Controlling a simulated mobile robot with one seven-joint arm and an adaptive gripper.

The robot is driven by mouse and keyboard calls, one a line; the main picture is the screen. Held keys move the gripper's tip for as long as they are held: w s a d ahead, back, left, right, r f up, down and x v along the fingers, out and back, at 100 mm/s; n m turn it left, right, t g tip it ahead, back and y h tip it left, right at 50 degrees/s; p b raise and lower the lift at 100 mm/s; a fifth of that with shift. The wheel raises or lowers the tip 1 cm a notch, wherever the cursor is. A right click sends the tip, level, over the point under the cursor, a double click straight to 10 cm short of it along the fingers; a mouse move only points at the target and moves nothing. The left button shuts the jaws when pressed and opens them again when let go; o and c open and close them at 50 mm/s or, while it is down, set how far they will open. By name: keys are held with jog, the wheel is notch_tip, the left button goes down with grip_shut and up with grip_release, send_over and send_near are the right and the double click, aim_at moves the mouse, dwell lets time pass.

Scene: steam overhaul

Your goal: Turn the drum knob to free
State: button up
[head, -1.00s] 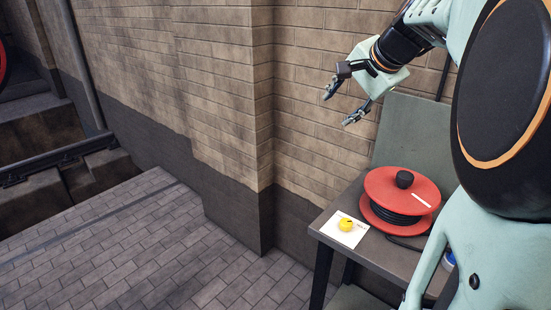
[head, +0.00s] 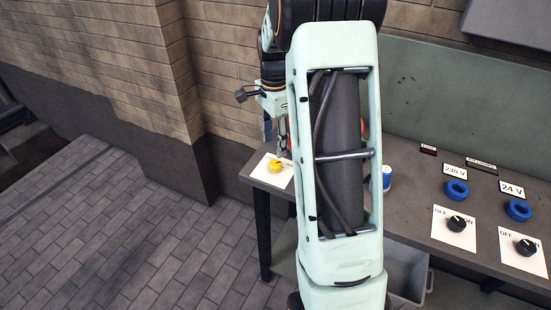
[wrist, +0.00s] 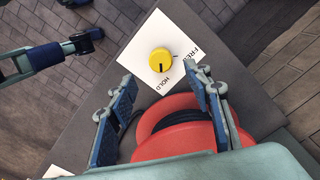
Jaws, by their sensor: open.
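The yellow drum knob (head: 274,167) sits on a white card (head: 262,175) at the left end of the bench. In the wrist view, the knob (wrist: 161,61) has a dark mark pointing toward the word HOLD; FREE is printed to its right. My gripper (head: 282,137) is above the card, pointing down. In the wrist view its two fingers (wrist: 160,88) are apart with nothing between them, and the knob lies just beyond the fingertips. The red drum (wrist: 175,150) with black cable is below and behind the fingers; in the head view my arm hides most of it.
The bench (head: 415,190) also carries a blue-and-white spool (head: 386,178), two blue rings (head: 456,191) and two black OFF/ON knobs (head: 457,223). A brick wall (head: 225,60) stands behind. A grey bin (head: 408,275) is under the bench. The paved floor at left is clear.

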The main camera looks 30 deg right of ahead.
aim_at(275, 163)
notch_tip(275, 163, down, 8)
jog(key=shift+r, duration=0.2)
jog(key=shift+c, duration=0.5)
jog(key=c, duration=1)
jog(key=shift+c, duration=0.2)
